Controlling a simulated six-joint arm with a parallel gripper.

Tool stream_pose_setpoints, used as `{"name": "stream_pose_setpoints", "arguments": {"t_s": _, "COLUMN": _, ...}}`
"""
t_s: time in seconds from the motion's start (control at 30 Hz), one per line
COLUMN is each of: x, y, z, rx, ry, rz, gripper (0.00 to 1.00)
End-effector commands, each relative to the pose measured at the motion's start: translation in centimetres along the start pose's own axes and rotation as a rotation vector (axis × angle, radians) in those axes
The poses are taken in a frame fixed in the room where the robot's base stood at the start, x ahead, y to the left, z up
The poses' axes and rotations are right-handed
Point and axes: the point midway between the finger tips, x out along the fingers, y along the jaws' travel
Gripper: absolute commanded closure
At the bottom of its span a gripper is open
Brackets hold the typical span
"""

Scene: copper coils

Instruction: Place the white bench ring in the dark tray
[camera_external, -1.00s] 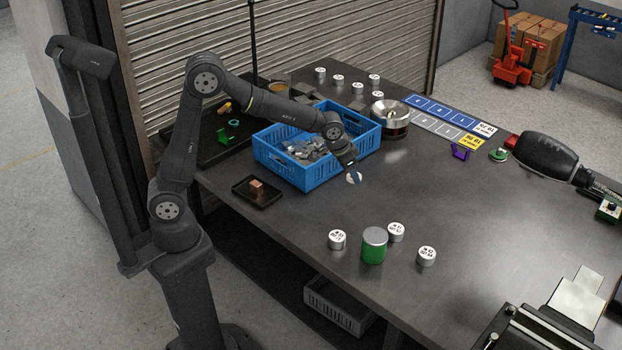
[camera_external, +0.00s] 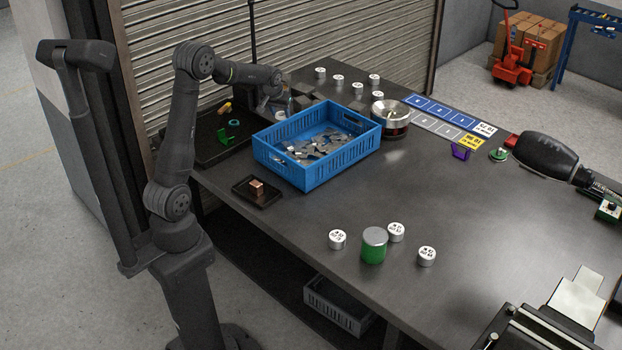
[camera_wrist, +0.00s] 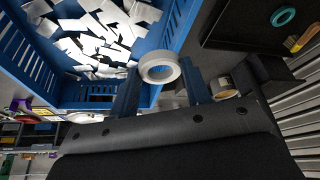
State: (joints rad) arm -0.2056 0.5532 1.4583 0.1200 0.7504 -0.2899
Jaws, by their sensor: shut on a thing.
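The white bench ring (camera_wrist: 160,68) is between the two fingers of my gripper (camera_wrist: 160,84), which is shut on it. In the external view my gripper (camera_external: 283,107) is behind the blue crate, near the right end of the large dark tray (camera_external: 196,151). The ring is too small there to make out clearly. In the wrist view the dark tray (camera_wrist: 235,30) is at the upper right, beside the ring.
The blue crate (camera_external: 325,170) holds loose metal pieces. A small dark tray (camera_external: 244,186) with a copper block (camera_external: 256,187) sits in front of it. A beige roll (camera_wrist: 222,87) shows near my fingers in the wrist view. A metal bowl (camera_external: 391,112) stands right of the crate.

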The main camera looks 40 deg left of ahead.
Motion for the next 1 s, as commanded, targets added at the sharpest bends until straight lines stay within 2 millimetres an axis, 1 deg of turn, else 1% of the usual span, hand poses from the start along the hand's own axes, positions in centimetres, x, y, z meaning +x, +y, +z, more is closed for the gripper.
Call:
{"name": "stream_pose_setpoints", "arguments": {"t_s": 0.03, "x": 0.2, "y": -2.7, "z": -0.6, "rx": -0.046, "ry": 0.001, "rz": -0.019, "gripper": 0.82}}
{"name": "stream_pose_setpoints", "arguments": {"t_s": 0.2, "x": 0.7, "y": -10.6, "z": -1.7, "rx": -0.179, "ry": 0.000, "rz": -0.075, "gripper": 0.82}}
{"name": "stream_pose_setpoints", "arguments": {"t_s": 0.3, "x": 0.8, "y": -14.2, "z": -1.9, "rx": -0.238, "ry": 0.001, "rz": -0.100, "gripper": 0.82}}
{"name": "stream_pose_setpoints", "arguments": {"t_s": 0.4, "x": 0.8, "y": -16.7, "z": -1.9, "rx": -0.281, "ry": 0.002, "rz": -0.118, "gripper": 0.82}}
{"name": "stream_pose_setpoints", "arguments": {"t_s": 0.5, "x": 0.8, "y": -18.8, "z": -1.9, "rx": -0.315, "ry": 0.002, "rz": -0.131, "gripper": 0.82}}
{"name": "stream_pose_setpoints", "arguments": {"t_s": 0.6, "x": 0.7, "y": -20.4, "z": -1.8, "rx": -0.342, "ry": 0.003, "rz": -0.143, "gripper": 0.82}}
{"name": "stream_pose_setpoints", "arguments": {"t_s": 0.7, "x": 2.7, "y": -20.0, "z": -0.9, "rx": -0.337, "ry": -0.002, "rz": -0.140, "gripper": 0.82}}
{"name": "stream_pose_setpoints", "arguments": {"t_s": 0.77, "x": 3.3, "y": -20.0, "z": -0.7, "rx": -0.336, "ry": 0.000, "rz": -0.140, "gripper": 0.82}}
{"name": "stream_pose_setpoints", "arguments": {"t_s": 0.8, "x": 4.1, "y": -20.0, "z": -0.4, "rx": -0.336, "ry": -0.002, "rz": -0.140, "gripper": 0.82}}
{"name": "stream_pose_setpoints", "arguments": {"t_s": 0.93, "x": 5.3, "y": -20.1, "z": 0.0, "rx": -0.336, "ry": 0.001, "rz": -0.140, "gripper": 0.82}}
{"name": "stream_pose_setpoints", "arguments": {"t_s": 1.0, "x": 5.9, "y": -20.7, "z": 0.1, "rx": -0.337, "ry": 0.001, "rz": -0.140, "gripper": 0.82}}
